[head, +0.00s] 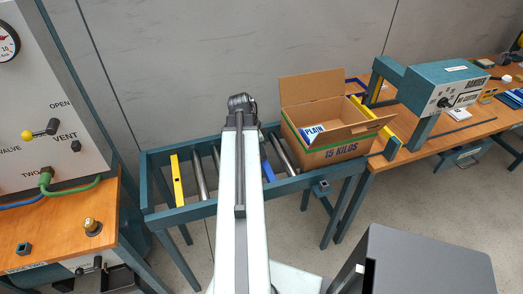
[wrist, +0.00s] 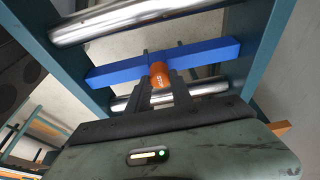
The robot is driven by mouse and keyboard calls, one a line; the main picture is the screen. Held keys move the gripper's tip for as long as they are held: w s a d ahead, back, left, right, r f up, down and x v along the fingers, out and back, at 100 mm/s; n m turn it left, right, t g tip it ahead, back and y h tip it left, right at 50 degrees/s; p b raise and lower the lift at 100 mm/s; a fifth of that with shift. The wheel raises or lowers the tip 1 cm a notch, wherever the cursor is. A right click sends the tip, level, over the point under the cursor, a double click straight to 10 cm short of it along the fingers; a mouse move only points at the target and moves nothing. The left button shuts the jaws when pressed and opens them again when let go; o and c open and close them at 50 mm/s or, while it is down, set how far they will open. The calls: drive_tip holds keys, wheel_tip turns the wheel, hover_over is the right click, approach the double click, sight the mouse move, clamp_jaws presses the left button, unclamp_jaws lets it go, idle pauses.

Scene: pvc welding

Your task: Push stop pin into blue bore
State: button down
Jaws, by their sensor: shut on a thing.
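The stop pin (wrist: 160,76) is a short orange cylinder with dark lettering. In the wrist view my gripper (wrist: 161,84) is shut on it, one dark finger on each side. The pin is in front of the middle of a blue bar (wrist: 206,54) that lies across the conveyor between rollers. The bore itself is hidden behind the pin and fingers, so I cannot tell whether the pin's far end is in it. In the head view the blue bar (head: 268,165) shows just right of my arm; the gripper and pin are hidden there.
The roller conveyor has a teal frame (head: 195,213), steel rollers (head: 200,178) and a yellow bar (head: 177,181). An open cardboard box (head: 331,155) stands on its right end. A wooden bench (head: 55,225) stands left, another bench with a teal machine (head: 440,88) right.

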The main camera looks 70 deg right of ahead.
drive_tip(key=c, duration=1.1)
unclamp_jaws()
drive_tip(key=shift+f, duration=0.1)
drive_tip(key=shift+o, duration=0.2)
drive_tip(key=p+v, duration=0.7)
drive_tip(key=v, duration=0.1)
drive_tip(key=shift+f, duration=0.1)
